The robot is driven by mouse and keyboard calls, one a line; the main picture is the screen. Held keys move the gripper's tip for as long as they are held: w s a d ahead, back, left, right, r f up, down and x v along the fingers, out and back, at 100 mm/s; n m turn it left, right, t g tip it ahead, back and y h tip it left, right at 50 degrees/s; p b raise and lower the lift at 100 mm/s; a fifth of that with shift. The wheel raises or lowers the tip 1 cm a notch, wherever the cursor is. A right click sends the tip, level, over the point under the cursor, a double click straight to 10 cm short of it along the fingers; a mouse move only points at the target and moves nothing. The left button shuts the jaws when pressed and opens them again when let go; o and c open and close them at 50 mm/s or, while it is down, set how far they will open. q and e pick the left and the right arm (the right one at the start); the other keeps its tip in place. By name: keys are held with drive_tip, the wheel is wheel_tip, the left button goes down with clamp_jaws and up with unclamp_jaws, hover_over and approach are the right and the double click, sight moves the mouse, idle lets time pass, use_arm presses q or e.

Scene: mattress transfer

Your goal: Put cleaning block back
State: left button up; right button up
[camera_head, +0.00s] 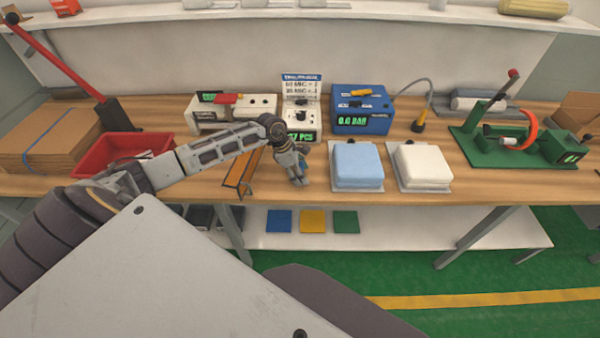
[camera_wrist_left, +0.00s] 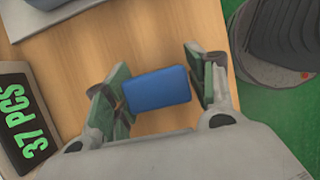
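The cleaning block appears as a blue rectangular block (camera_wrist_left: 157,89) in the left wrist view. It sits between the two green-padded fingers of my left gripper (camera_wrist_left: 158,88), overlapping the left pad and meeting the right one. The fingers look closed on its two ends. In the head view my left gripper (camera_head: 299,178) points down over the bench, left of the light blue pad (camera_head: 357,165). My right gripper is not in view.
A white pad (camera_head: 422,165) lies right of the light blue one. The counter reading 37 PCS (camera_head: 303,135) and a blue box (camera_head: 361,112) stand behind. A red bin (camera_head: 100,150) is at left. Blue, yellow (camera_head: 312,221) and green squares lie on the lower shelf.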

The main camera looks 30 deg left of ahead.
use_arm(q)
drive_tip(key=shift+o, duration=0.3)
drive_tip(key=shift+r, duration=0.2)
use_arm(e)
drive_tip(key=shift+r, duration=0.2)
use_arm(q)
drive_tip(key=b+v, duration=0.1)
drive_tip(key=v, duration=1.1)
drive_tip(key=shift+b, duration=0.35)
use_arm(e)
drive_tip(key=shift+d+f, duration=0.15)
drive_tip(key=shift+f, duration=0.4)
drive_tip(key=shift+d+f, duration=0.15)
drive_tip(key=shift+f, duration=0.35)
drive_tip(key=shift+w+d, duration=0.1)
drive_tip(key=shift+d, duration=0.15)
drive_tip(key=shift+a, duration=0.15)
